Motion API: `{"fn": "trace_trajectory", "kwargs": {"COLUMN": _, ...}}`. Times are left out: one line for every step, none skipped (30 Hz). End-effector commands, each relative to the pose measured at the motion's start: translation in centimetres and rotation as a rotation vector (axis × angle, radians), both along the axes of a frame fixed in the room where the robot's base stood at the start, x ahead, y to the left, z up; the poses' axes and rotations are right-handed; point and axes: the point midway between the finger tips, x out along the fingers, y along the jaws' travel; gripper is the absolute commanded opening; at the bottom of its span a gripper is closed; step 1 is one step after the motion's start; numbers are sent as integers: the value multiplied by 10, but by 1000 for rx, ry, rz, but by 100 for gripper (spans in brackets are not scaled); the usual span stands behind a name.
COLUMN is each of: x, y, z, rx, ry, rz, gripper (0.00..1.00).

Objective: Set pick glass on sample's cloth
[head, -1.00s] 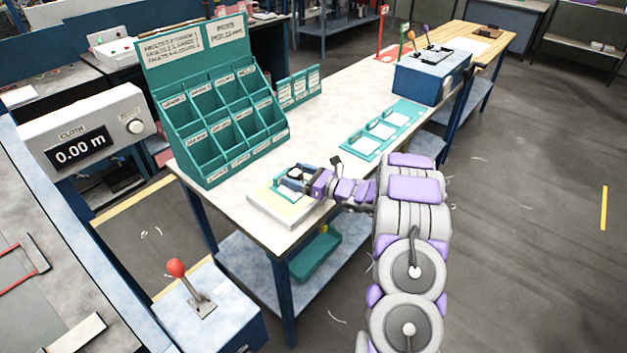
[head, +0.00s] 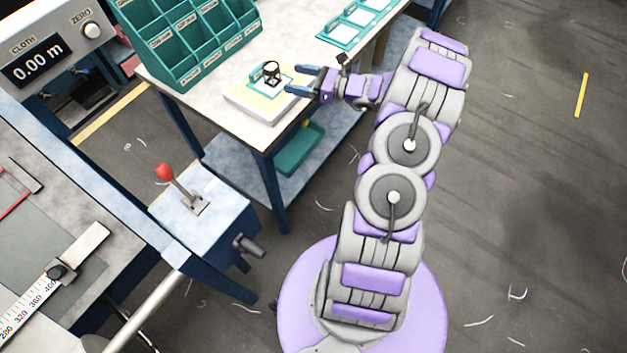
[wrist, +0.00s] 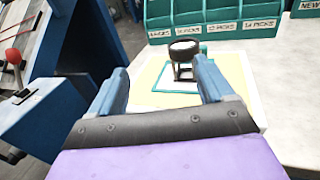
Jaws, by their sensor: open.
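The pick glass (head: 272,73) is a small dark-framed magnifier with a round pale lens. It stands upright on the sample's cloth, a pale sheet with a teal frame (head: 259,84), on a yellowish-white pad (head: 250,105) at the table's near corner. In the wrist view the pick glass (wrist: 183,60) stands beyond the fingertips, between them in the picture, over the teal-framed cloth (wrist: 160,85). My gripper (head: 298,80) is open and empty, just right of the pick glass and apart from it. It also shows in the wrist view (wrist: 160,72).
A teal compartment rack (head: 190,40) stands behind the pad. Teal-framed cards (head: 350,25) lie farther along the table. A red-knobbed lever box (head: 195,205) and the loom edge are at left. The table top right of the pad is bare.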

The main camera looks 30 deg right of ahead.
Motion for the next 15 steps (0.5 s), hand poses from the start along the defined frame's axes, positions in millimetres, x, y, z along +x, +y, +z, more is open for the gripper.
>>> {"fn": "trace_trajectory", "kwargs": {"x": 0, "y": 23, "z": 13, "rx": -34, "ry": -10, "rz": 58, "gripper": 81}}
{"fn": "trace_trajectory", "kwargs": {"x": -1, "y": 37, "z": 21, "rx": -59, "ry": -18, "rz": 97, "gripper": 81}}
{"fn": "trace_trajectory", "kwargs": {"x": -5, "y": 59, "z": 31, "rx": -95, "ry": -27, "rz": 157, "gripper": 81}}
{"fn": "trace_trajectory", "kwargs": {"x": -8, "y": 75, "z": 39, "rx": -126, "ry": -35, "rz": 204, "gripper": 81}}
{"fn": "trace_trajectory", "kwargs": {"x": -13, "y": 92, "z": 48, "rx": -158, "ry": -46, "rz": 252, "gripper": 81}}
{"fn": "trace_trajectory", "kwargs": {"x": -20, "y": 113, "z": 56, "rx": -198, "ry": -56, "rz": 315, "gripper": 81}}
{"fn": "trace_trajectory", "kwargs": {"x": -27, "y": 128, "z": 63, "rx": -228, "ry": -65, "rz": 362, "gripper": 81}}
{"fn": "trace_trajectory", "kwargs": {"x": -34, "y": 144, "z": 69, "rx": -259, "ry": -74, "rz": 409, "gripper": 81}}
{"fn": "trace_trajectory", "kwargs": {"x": -44, "y": 162, "z": 75, "rx": -299, "ry": -86, "rz": 470, "gripper": 81}}
{"fn": "trace_trajectory", "kwargs": {"x": -52, "y": 175, "z": 81, "rx": -332, "ry": -98, "rz": 516, "gripper": 81}}
{"fn": "trace_trajectory", "kwargs": {"x": -60, "y": 187, "z": 85, "rx": -363, "ry": -108, "rz": 561, "gripper": 81}}
{"fn": "trace_trajectory", "kwargs": {"x": -72, "y": 203, "z": 91, "rx": -406, "ry": -122, "rz": 622, "gripper": 81}}
{"fn": "trace_trajectory", "kwargs": {"x": -82, "y": 214, "z": 95, "rx": -438, "ry": -133, "rz": 667, "gripper": 81}}
{"fn": "trace_trajectory", "kwargs": {"x": -92, "y": 224, "z": 97, "rx": -470, "ry": -143, "rz": 712, "gripper": 81}}
{"fn": "trace_trajectory", "kwargs": {"x": -106, "y": 237, "z": 101, "rx": -513, "ry": -158, "rz": 773, "gripper": 81}}
